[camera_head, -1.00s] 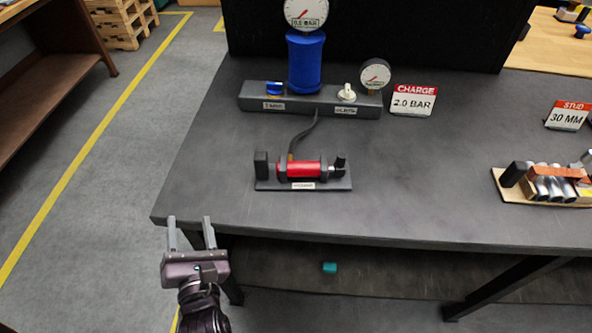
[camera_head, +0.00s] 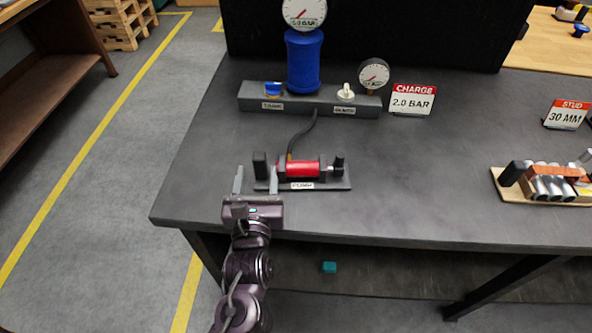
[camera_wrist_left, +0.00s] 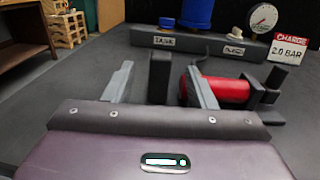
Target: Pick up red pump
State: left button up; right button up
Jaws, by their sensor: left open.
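The red pump (camera_head: 302,169) is a red cylinder lying on a dark base plate (camera_head: 325,185) near the front edge of the grey table. A black upright post (camera_head: 260,164) stands at its left end. A dark hose rises from it toward the manifold. My left gripper (camera_head: 255,180) is open and empty at the front left of the pump. In the left wrist view, the post (camera_wrist_left: 160,76) shows between the open fingers (camera_wrist_left: 160,88), and the red pump (camera_wrist_left: 222,89) lies just right of the right finger. My right gripper is not in view.
A grey manifold (camera_head: 310,100) with a blue tank (camera_head: 304,62), knobs and gauges stands behind the pump. A CHARGE sign (camera_head: 413,99) stands right of it. A wooden tray (camera_head: 545,199) of metal cylinders lies at the right. The table between pump and tray is clear.

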aim_at(259, 163)
pick_arm(q)
jog(key=w, duration=0.4)
jog(key=shift+w+a+f, duration=0.1)
jog(key=shift+a+f, duration=0.05)
jog(key=shift+c, duration=0.3)
grip_shut()
